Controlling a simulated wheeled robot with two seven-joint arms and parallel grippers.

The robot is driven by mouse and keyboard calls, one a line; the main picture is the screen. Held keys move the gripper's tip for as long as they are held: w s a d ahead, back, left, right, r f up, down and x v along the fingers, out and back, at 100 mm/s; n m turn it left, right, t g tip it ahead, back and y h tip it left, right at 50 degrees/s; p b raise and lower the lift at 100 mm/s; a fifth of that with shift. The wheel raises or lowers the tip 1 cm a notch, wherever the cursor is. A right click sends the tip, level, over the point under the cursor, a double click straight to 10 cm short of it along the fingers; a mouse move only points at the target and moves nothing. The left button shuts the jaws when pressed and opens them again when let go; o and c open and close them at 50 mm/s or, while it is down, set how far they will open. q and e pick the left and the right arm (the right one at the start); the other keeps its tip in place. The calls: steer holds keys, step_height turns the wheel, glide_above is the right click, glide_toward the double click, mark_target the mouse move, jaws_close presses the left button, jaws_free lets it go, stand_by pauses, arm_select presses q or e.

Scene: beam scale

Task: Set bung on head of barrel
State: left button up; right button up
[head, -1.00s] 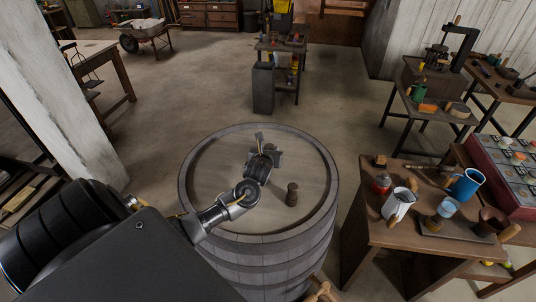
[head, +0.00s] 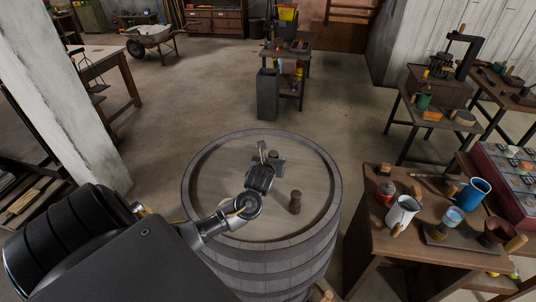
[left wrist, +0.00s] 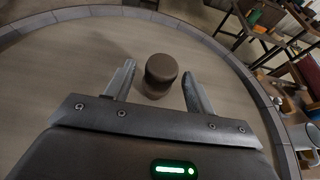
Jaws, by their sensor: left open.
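The barrel (head: 200,185) stands upright in front of me, with its round, pale head inside a raised rim. The bung (head: 296,202), a small dark brown plug with a rounded top, stands upright on the barrel head, right of its middle. My left gripper (head: 268,157) is over the barrel head, up and left of the bung in the head view. In the left wrist view, the fingers of my left gripper (left wrist: 157,82) are open and empty. The bung (left wrist: 160,70) shows in the gap between them, apart from both. My right gripper is not in view.
A wooden table (head: 385,242) at the right holds a white jug (head: 402,213), a blue mug (head: 470,193) and other items. A small bench (head: 285,72) stands beyond the barrel. A pale post (head: 70,110) rises at the left. The floor behind the barrel is clear.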

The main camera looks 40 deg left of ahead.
arm_select(q)
steer(key=v, duration=0.4)
steer(key=shift+s+d, duration=0.1)
steer(key=shift+s, duration=0.05)
steer(key=p+v, duration=0.5)
steer(key=shift+s+d+r, duration=0.1)
steer(key=shift+s+r, duration=0.05)
steer(key=shift+s, duration=0.05)
